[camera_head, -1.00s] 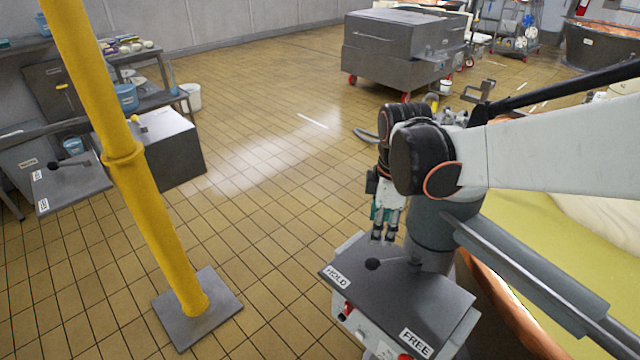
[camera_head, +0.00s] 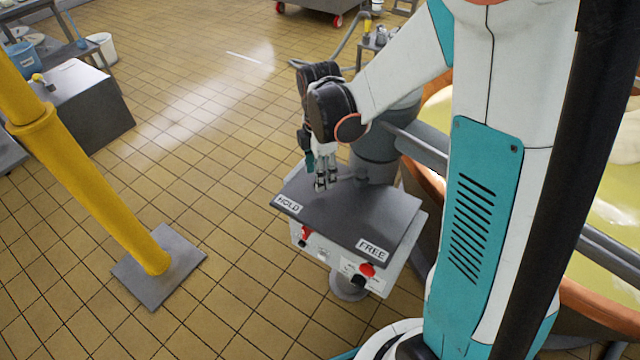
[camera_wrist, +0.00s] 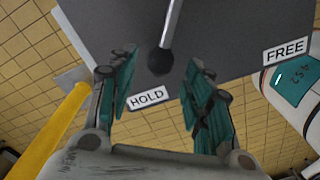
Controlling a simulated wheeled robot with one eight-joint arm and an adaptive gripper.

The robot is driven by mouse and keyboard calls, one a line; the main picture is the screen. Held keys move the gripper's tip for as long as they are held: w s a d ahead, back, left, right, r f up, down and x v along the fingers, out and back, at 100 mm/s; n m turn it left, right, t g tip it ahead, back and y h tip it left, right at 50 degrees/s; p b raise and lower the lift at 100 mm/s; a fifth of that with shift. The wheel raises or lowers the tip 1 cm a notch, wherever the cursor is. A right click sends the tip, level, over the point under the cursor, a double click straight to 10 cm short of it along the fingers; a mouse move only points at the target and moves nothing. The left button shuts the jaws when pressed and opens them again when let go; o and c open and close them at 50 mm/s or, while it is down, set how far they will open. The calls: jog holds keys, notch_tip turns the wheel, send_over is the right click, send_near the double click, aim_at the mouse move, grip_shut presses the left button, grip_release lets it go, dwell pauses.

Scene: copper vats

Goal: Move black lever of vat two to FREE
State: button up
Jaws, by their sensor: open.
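The lever panel, a dark grey plate (camera_head: 350,222), carries a HOLD label (camera_head: 288,204) at its left and a FREE label (camera_head: 371,250) at its near right corner. In the wrist view, the lever's black knob (camera_wrist: 160,62) sits on a grey shaft (camera_wrist: 172,22), close to the HOLD label (camera_wrist: 148,98) and away from the FREE label (camera_wrist: 286,52). My gripper (camera_head: 326,183) is over the HOLD side of the plate. In the wrist view its teal fingers (camera_wrist: 161,62) are open, one on each side of the knob, with gaps visible. The knob is not clearly visible in the head view.
A yellow post (camera_head: 95,180) on a grey foot plate stands left of the panel, with open tiled floor between. Red and black controls (camera_head: 362,273) are on the panel box's front. The copper vat (camera_head: 600,312) with yellowish contents lies at right.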

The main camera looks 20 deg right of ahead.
jog(key=shift+f+b, duration=0.4)
jog(key=shift+f, duration=1.35)
grip_shut()
